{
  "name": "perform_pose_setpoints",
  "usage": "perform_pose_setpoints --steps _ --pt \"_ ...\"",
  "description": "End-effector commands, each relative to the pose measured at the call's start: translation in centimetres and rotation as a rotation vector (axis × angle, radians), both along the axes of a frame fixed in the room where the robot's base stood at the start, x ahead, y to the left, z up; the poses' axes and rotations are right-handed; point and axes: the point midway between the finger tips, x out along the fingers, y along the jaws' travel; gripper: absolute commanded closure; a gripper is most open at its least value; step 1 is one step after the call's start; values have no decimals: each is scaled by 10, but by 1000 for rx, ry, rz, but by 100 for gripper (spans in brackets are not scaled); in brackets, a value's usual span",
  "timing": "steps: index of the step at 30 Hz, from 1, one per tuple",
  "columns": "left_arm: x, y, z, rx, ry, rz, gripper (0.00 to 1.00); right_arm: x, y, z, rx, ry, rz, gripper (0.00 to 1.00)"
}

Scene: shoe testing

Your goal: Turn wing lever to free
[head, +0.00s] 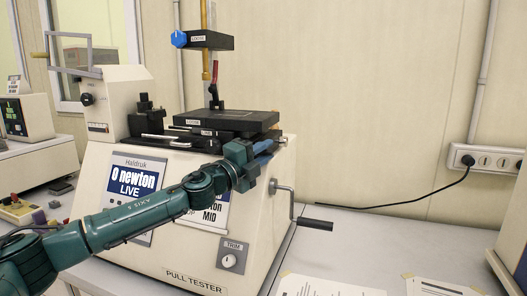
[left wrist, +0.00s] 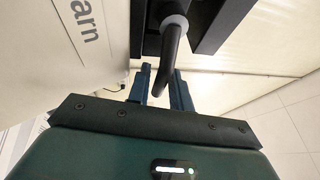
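The wing lever (left wrist: 168,62) shows in the left wrist view as a dark, bent lever hanging from a round grey hub. In the head view I cannot make it out; it seems hidden behind my left gripper (head: 264,148). That gripper is at the right front edge of the pull tester (head: 255,215), just below its black top plates. In the left wrist view its two blue fingers (left wrist: 161,78) are apart, with the lever's lower end between or just above them. I cannot tell whether they touch it. My right gripper is not in view.
A crank handle (head: 316,224) sticks out from the tester's right side. A blue knob (head: 179,38) sits on the upper block. A wall socket (head: 484,159) with a black cable is at the right. Papers (head: 325,286) lie on the bench; the bench right of the crank is mostly clear.

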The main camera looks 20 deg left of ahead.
Motion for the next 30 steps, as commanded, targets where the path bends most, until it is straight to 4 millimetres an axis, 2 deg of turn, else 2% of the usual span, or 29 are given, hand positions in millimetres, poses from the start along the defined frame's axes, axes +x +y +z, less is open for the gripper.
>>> perform_pose_setpoints --steps 5,13,25,30 --pt "0 0 0 0 0 0 79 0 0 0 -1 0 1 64" --pt "0 0 0 0 0 0 100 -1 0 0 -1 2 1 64" --pt "0 0 0 -2 0 1 100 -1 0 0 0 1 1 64" --pt "0 0 1 -84 4 0 100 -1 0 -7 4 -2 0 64"
